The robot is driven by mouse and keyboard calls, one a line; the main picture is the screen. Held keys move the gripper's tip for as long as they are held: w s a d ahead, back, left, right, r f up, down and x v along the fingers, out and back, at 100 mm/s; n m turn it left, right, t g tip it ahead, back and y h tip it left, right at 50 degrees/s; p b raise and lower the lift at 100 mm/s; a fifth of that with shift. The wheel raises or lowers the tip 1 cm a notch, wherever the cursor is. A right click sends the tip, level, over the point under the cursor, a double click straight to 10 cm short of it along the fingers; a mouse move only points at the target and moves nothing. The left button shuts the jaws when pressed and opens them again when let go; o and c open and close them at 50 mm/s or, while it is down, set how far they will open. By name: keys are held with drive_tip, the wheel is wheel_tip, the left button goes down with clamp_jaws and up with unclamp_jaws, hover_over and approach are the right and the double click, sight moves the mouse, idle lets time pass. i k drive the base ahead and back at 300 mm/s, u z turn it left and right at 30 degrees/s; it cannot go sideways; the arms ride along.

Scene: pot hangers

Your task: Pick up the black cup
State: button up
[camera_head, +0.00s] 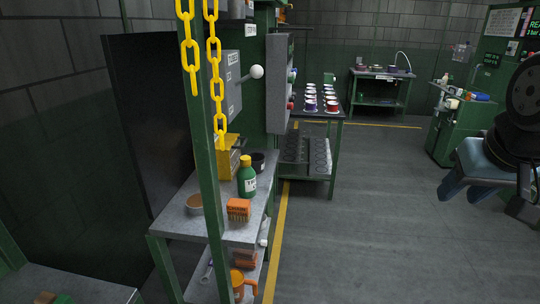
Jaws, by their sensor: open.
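A black cup (258,161) stands on the grey top of the near workbench (226,220), at its far end. The green bottle with a yellow cap (247,178) stands just in front of it and partly hides it. My gripper (459,194), with blue-grey fingers, shows at the right edge. It is open with nothing seen between the fingers, over the floor and well to the right of the bench and cup.
A green post (207,170) and yellow chains (213,75) stand before the bench. An orange brush-like block (238,209), a brown bowl (194,201) and a yellow box (229,160) share its top. Open floor (360,220) lies right of the bench.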

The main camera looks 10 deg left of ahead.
sight(258, 159)
drive_tip(key=z, duration=0.05)
drive_tip(key=i, duration=1.1)
drive_tip(key=u, duration=1.75)
drive_tip(key=k, duration=0.75)
drive_tip(key=u, duration=0.2)
drive_tip(key=i, duration=0.75)
drive_tip(key=z, duration=0.1)
